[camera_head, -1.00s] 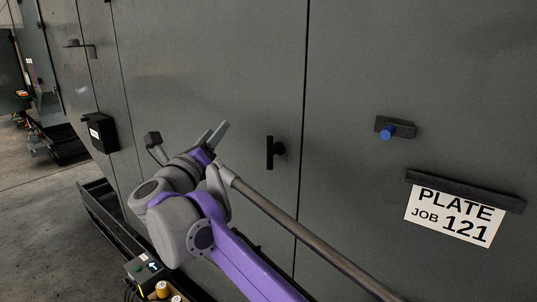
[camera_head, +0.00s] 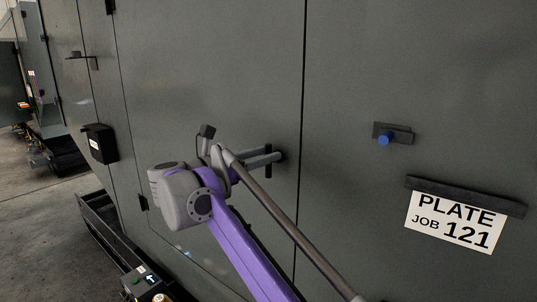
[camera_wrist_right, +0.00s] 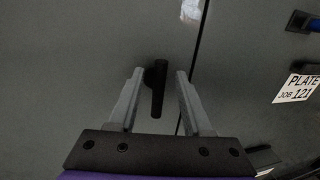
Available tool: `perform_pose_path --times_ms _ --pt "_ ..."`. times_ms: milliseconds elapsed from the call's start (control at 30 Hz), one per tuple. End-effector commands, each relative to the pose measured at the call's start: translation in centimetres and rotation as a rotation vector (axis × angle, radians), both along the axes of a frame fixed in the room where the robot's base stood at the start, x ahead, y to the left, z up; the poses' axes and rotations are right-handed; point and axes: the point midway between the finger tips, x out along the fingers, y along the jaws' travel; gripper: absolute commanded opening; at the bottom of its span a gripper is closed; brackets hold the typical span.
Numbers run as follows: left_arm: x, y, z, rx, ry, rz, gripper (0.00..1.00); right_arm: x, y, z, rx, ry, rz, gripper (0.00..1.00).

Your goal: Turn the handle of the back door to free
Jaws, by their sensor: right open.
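The black door handle (camera_wrist_right: 156,88) stands upright on the grey back door (camera_head: 210,80), just left of a vertical door seam. In the right wrist view the handle lies between the two open fingers of my right gripper (camera_wrist_right: 154,92), with a gap on each side. In the head view my right gripper (camera_head: 266,157) reaches the handle (camera_head: 269,168) from the left and partly covers it. I cannot tell from the pictures whether a finger touches it. My left gripper is not in view.
A blue knob (camera_head: 384,138) on a dark plate and a sign reading PLATE JOB 121 (camera_head: 454,221) are on the panel to the right. A black box (camera_head: 100,143) is on the left. A control box with a lit arrow (camera_head: 146,281) is at the bottom.

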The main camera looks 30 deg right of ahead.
Motion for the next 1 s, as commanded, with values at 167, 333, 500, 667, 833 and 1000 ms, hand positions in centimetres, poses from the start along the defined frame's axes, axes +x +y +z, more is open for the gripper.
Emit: perform_pose_path --times_ms 167,333,500,667,833,1000 --pt "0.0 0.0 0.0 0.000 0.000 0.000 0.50 0.3 -1.5 0.0 0.000 0.000 0.000 0.49" --pt "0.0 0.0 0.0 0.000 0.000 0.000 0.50 0.3 -1.7 0.0 0.000 0.000 0.001 0.49" --pt "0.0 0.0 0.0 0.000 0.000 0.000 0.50 0.3 -1.7 0.0 0.000 0.000 0.001 0.44" --pt "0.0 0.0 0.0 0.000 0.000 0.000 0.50 0.3 -1.7 0.0 0.000 0.000 0.001 0.15" --pt "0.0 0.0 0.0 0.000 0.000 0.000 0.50 0.3 -1.7 0.0 0.000 0.000 0.001 0.00" --pt "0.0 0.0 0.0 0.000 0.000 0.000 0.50 0.3 -1.7 0.0 0.000 0.001 0.001 0.00"
